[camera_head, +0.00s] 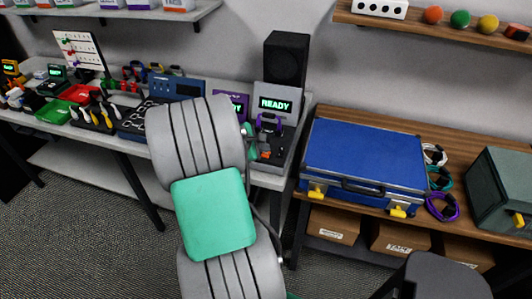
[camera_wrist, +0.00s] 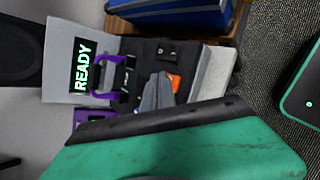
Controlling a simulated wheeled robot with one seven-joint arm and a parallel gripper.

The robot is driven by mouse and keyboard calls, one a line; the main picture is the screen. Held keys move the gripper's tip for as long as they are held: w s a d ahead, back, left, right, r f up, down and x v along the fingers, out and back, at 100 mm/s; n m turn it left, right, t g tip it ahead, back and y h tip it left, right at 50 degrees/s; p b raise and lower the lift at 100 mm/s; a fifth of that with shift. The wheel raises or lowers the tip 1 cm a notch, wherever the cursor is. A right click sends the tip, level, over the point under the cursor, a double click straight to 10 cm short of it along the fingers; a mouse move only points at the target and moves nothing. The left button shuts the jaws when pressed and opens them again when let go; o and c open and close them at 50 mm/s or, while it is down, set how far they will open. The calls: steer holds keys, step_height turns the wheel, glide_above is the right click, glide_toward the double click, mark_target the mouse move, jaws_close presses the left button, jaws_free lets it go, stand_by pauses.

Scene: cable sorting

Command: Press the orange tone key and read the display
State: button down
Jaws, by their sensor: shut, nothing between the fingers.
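The tester's display (camera_head: 276,104) stands upright at the right end of the grey bench and reads READY in green. In the wrist view the same display (camera_wrist: 83,66) is turned sideways and also reads READY. The orange tone key (camera_wrist: 174,82) sits on the dark base of the tester. My gripper (camera_wrist: 160,79) is shut and empty, its grey fingertips beside the orange key in the picture. I cannot tell whether they touch it. In the head view my arm hides most of the gripper and part of the base.
A purple handle-shaped part (camera_wrist: 109,84) stands in front of the display. A black speaker (camera_head: 286,60) is behind the tester. A blue case (camera_head: 365,155) lies on the wooden bench at right, near coiled cables (camera_head: 442,207). Trays and tools fill the bench to the left.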

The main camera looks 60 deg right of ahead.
mark_target(264, 155)
steer(key=shift+f, duration=0.4)
stand_by(0.3)
steer(key=shift+r, duration=0.1)
steer(key=shift+r+p, duration=0.7)
step_height(264, 155, up, 5)
steer(key=p, duration=0.4)
steer(key=shift+r+p, duration=0.1)
steer(key=shift+p, duration=0.25)
stand_by(0.3)
